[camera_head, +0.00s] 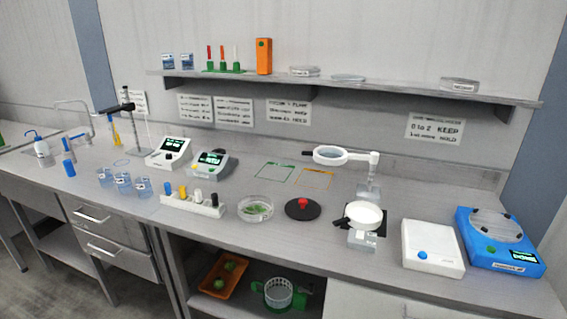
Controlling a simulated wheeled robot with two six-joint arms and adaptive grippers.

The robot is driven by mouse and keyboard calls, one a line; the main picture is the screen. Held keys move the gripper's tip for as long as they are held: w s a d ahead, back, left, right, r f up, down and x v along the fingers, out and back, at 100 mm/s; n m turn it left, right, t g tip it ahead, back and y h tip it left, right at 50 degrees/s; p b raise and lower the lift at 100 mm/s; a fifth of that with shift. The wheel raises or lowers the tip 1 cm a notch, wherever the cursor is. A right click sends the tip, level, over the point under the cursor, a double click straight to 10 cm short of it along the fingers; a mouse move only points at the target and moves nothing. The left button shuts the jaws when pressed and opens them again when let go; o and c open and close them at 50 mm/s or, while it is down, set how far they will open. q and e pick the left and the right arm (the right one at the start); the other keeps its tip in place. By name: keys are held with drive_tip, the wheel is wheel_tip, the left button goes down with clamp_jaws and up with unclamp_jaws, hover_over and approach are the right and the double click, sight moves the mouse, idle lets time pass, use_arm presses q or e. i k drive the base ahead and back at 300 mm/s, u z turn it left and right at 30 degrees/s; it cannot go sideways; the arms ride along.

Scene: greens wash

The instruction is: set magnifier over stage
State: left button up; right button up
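The magnifier (331,155) is a white ring with a clear lens. It sits on a white arm that reaches left from a short post on a metallic base (368,192), with a small dark tab at the ring's left end. What looks like the stage is a black plate (381,227) on a small metallic base (362,241), with a round white disc (364,214) on top. The stage stands in front of the magnifier's base. In the picture the ring lies up and left of the disc, not over it. Neither of my grippers is in view.
A black disc with a red knob (303,207) and a dish of greens (256,209) stand left of the stage. A white device (432,247) and a blue device (499,240) stand right. Green (274,171) and orange (314,179) outlines mark clear bench behind. A shelf (350,86) runs above.

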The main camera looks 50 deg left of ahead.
sight(373, 158)
drive_tip(key=z, duration=0.3)
drive_tip(key=k, duration=0.15)
drive_tip(key=u, duration=1.1)
